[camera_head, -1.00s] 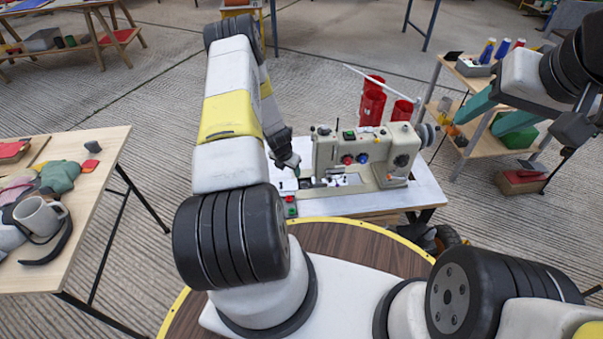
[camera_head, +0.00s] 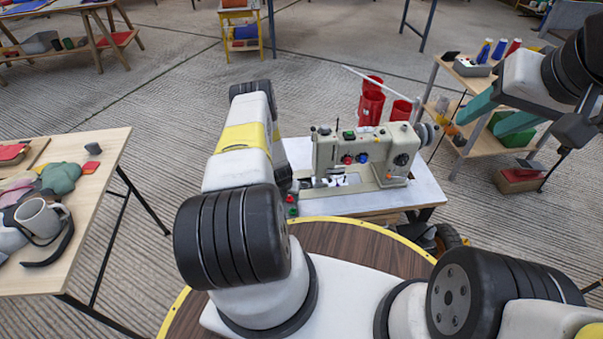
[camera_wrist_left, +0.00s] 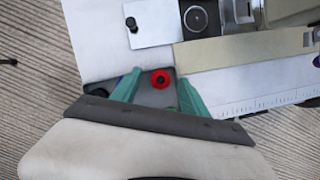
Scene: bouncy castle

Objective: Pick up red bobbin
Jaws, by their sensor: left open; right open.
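The red bobbin (camera_wrist_left: 160,79) is a small ring with a dark centre, on a grey surface by the sewing machine in the left wrist view. In the head view a small red spot (camera_head: 290,199) at the left edge of the machine's table appears to be it. My left gripper (camera_wrist_left: 158,86) is open, its teal fingers to either side of the bobbin; I cannot tell their height above it. The arm hides this gripper in the head view. My right gripper (camera_head: 478,127) is open and empty at the upper right, far from the bobbin.
The cream sewing machine (camera_head: 365,155) stands on the white-topped table (camera_head: 425,185), close to my left gripper. Red cups (camera_head: 371,105) are behind it. A wooden table (camera_head: 100,215) with a mug and cloths is at left; a shelf (camera_head: 478,150) with spools is at right.

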